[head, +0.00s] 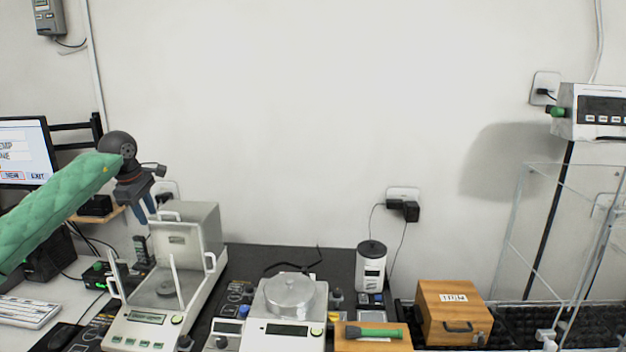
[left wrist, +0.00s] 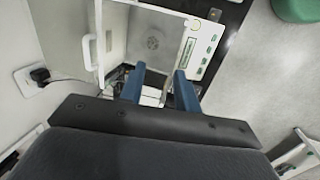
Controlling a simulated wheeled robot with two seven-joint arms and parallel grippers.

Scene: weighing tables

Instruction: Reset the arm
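My left arm comes in from the left in a green sleeve in the head view. My left gripper (head: 148,205) is raised above and behind the left weighing balance with the open draft shield (head: 190,215). In the left wrist view the two blue fingers of the left gripper (left wrist: 160,92) are spread apart with nothing between them. The balance (left wrist: 190,60) lies beyond and below the fingertips there. My right gripper is in neither view.
A second balance with a round metal pan (head: 290,297) stands at the middle front. A wooden box (head: 453,312), a green-handled tool (head: 372,333) and a white canister (head: 371,270) are to its right. A monitor (head: 25,150) stands at the left. Clear panels (head: 521,240) rise at the right.

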